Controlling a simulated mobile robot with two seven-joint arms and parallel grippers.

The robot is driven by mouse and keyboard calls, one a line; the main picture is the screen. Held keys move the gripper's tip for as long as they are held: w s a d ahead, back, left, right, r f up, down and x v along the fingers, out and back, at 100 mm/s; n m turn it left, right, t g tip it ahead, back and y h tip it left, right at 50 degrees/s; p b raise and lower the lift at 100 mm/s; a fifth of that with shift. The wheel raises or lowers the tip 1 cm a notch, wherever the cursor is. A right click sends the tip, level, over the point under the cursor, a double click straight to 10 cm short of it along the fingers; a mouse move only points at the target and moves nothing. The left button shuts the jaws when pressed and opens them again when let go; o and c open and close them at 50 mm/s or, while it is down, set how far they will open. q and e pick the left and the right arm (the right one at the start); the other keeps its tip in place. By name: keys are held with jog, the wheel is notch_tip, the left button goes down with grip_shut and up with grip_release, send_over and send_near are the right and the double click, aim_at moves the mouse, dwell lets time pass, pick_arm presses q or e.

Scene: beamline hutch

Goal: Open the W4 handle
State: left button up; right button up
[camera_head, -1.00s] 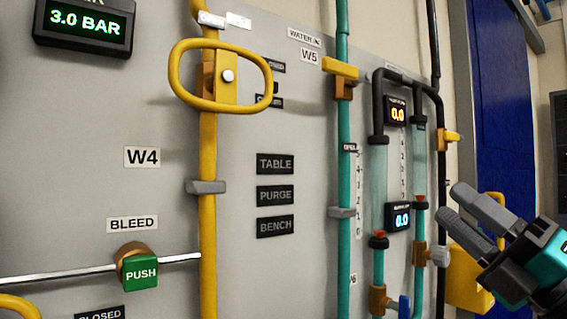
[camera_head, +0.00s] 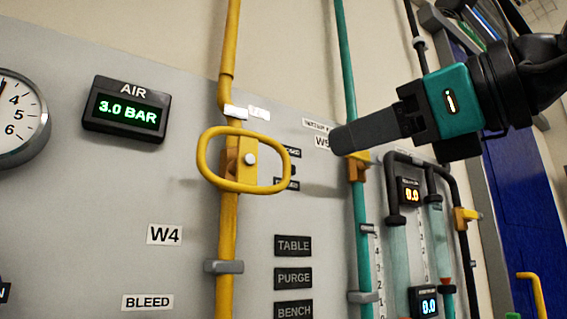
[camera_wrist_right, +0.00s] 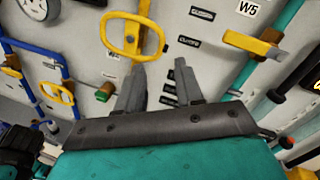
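The W4 handle (camera_head: 248,173) is a yellow oval loop with a pale centre bolt, mounted on a vertical yellow pipe (camera_head: 228,262). The loop lies lengthwise across the pipe. The W4 label (camera_head: 164,235) is below it to the left. My right gripper (camera_head: 335,138) comes in from the upper right, its fingers pointing left toward the handle and apart from it. In the right wrist view the two fingers (camera_wrist_right: 158,78) are spread with nothing between them, and the handle (camera_wrist_right: 131,40) is beyond them at the upper left. My left gripper is not seen.
The teal W5 pipe (camera_head: 362,215) with its yellow lever stands right of the handle, behind my right fingers. An AIR display (camera_head: 126,110) reads 3.0 BAR at the left. Another yellow loop handle (camera_wrist_right: 57,93) sits on blue piping.

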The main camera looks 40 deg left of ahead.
aim_at(286, 161)
jog(key=a, duration=0.4)
jog(key=w+a+p, duration=0.1)
jog(key=a, duration=0.2)
jog(key=w+a+p, duration=0.1)
jog(key=a, duration=0.3)
jog(key=shift+a, duration=0.35)
grip_shut()
